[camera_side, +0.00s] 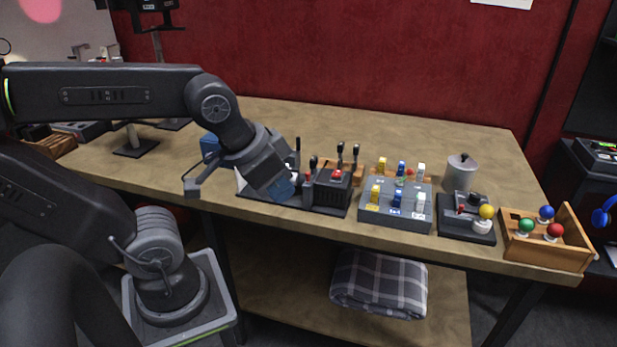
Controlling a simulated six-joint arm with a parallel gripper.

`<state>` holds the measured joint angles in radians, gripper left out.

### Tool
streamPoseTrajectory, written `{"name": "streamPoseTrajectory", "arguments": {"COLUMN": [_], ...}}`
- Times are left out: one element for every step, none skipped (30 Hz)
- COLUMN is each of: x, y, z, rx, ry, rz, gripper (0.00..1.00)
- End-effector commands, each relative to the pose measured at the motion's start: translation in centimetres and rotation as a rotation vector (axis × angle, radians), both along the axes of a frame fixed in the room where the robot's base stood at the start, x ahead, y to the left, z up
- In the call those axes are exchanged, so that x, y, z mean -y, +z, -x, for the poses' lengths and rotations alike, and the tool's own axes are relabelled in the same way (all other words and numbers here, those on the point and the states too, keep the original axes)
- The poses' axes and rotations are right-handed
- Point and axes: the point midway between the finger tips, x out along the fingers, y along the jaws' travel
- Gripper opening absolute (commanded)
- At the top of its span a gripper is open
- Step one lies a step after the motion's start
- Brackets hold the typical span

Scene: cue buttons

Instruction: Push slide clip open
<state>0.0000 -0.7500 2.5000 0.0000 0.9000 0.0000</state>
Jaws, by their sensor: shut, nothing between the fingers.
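My gripper (281,190) is shut and empty. It points down and to the right, low over the left end of the row of devices near the table's front edge. It covers part of a black base plate (257,197) with a white piece on it. I cannot make out a slide clip for certain; it may be hidden behind my gripper. Just right of my gripper is a black box (333,188) with a red button on top. Whether my gripper touches anything cannot be told.
Upright black levers (348,155) stand behind the black box. To the right are a grey switch box (396,211), a black device with a yellow ball (466,224), a grey lidded pot (460,172) and a wooden tray (545,254) of coloured balls. The table's back (400,125) is clear.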

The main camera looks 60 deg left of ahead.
Motion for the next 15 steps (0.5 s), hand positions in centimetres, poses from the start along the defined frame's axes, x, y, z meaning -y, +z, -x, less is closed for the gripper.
{"name": "streamPoseTrajectory", "arguments": {"x": [0.0, 0.0, 0.0, 0.0, 0.0, 0.0, 0.0, -0.1, -0.2, -0.4, -0.7, -1.1, -1.6, -2.1, -3.0], "y": [0.0, 0.0, 0.0, 0.0, 0.0, 0.0, 0.0, 0.1, 0.2, 0.4, 0.6, 0.9, 1.2, 1.5, 1.8], "z": [0.0, 0.0, 0.0, 0.0, 0.0, 0.0, 0.0, -0.1, -0.4, -0.7, -1.1, -1.8, -2.4, -3.1, -4.2], "rx": [0.000, 0.000, 0.000, 0.000, 0.000, 0.000, -0.001, -0.003, -0.010, -0.019, -0.031, -0.050, -0.067, -0.088, -0.119], "ry": [0.000, 0.000, 0.000, 0.000, 0.000, 0.000, 0.001, 0.004, 0.014, 0.025, 0.038, 0.063, 0.084, 0.109, 0.147], "rz": [0.000, 0.000, 0.000, 0.000, 0.000, 0.000, 0.000, 0.000, 0.001, 0.001, 0.002, 0.004, 0.005, 0.008, 0.011], "gripper": [0.00, 0.00, 0.00, 0.00, 0.00, 0.03, 0.06, 0.09, 0.12, 0.15, 0.18, 0.22, 0.25, 0.28, 0.32]}}
